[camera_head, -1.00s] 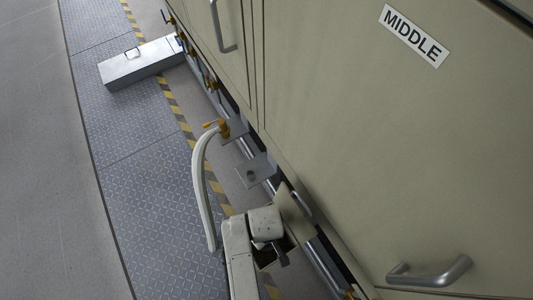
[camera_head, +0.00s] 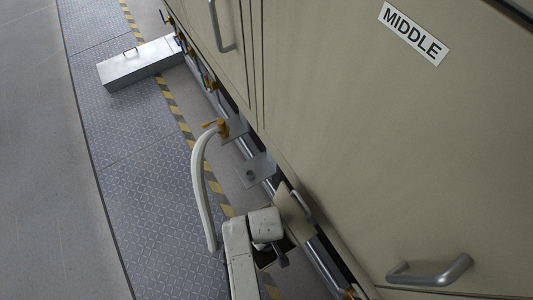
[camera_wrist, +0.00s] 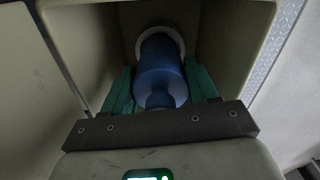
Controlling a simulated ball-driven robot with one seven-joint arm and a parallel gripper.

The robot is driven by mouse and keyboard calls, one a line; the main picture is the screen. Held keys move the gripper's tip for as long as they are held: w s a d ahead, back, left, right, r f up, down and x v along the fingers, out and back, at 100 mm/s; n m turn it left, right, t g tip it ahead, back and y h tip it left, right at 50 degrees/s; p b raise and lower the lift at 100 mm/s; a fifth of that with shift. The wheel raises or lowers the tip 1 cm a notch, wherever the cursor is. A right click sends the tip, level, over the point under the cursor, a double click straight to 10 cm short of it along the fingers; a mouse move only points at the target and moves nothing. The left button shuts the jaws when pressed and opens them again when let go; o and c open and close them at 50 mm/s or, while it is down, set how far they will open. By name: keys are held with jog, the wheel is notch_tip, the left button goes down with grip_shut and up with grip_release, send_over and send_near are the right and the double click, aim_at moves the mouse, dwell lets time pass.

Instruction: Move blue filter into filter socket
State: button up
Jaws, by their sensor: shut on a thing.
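The blue filter (camera_wrist: 161,72) is a blue cylinder with a narrower near end, seen in the wrist view. My gripper (camera_wrist: 160,90) is shut on it, with a green finger on each side. The filter points into a recessed compartment (camera_wrist: 108,40). Its far end meets a pale round ring (camera_wrist: 160,33), which looks like the filter socket, on the back wall; how deep it sits there is hidden. In the head view my arm's end (camera_head: 264,225) is at an opening low on the furnace front, and neither the filter nor the fingers show there.
An open hatch flap (camera_head: 295,213) stands beside my wrist. A door with a handle (camera_head: 430,272) and MIDDLE label (camera_head: 414,34) is to the right.

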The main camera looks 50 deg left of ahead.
jog(key=shift+f, duration=0.15)
jog(key=shift+f+b, duration=0.3)
jog(key=shift+f, duration=0.2)
jog(key=shift+f, duration=0.15)
dwell(0.4)
jog(key=shift+f+b, duration=0.4)
jog(key=shift+f, duration=0.05)
jog(key=shift+f, duration=0.1)
jog(key=shift+f, duration=0.35)
jog(key=o, duration=1.2)
